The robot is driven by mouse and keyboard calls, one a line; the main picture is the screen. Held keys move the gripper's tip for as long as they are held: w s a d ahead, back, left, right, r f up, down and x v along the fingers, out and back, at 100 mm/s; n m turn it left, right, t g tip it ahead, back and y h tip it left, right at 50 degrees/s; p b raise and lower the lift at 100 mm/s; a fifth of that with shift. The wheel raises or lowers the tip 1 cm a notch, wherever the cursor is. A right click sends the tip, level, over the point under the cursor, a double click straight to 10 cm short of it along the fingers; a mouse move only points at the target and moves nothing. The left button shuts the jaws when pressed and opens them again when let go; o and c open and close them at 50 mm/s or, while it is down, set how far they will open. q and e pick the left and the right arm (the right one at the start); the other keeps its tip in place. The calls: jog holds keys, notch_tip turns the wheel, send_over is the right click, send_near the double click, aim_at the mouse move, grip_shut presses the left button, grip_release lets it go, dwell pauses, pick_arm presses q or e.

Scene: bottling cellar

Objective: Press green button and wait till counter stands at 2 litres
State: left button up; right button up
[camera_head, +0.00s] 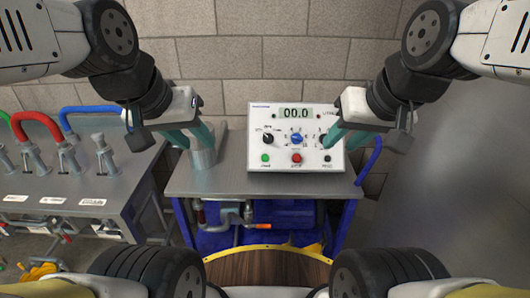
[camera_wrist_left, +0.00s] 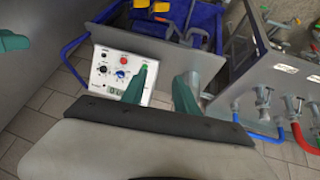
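The white control panel (camera_head: 256,130) stands on the steel bench, its counter (camera_head: 295,113) showing 00.0. The green button (camera_head: 265,158) is at its lower left, beside a red button (camera_head: 296,158) and a black button (camera_head: 327,158). My left gripper (camera_head: 193,139) is open, left of the panel and apart from the green button; its teal fingers overlap a steel cylinder (camera_head: 203,158) in this view. In the left wrist view the panel (camera_wrist_left: 103,84) appears upside down, partly covered by a finger. My right gripper (camera_head: 346,137) is open at the panel's right side, partly covering the right black knob.
A black knob (camera_head: 267,139) and a blue knob (camera_head: 297,139) sit above the buttons. A second steel bench (camera_head: 70,195) with taps and red and blue hoses stands at left. A barrel top (camera_head: 268,268) is below the panel bench. A block wall is behind.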

dwell(0.4)
pick_arm(q)
grip_shut()
dwell(1.5)
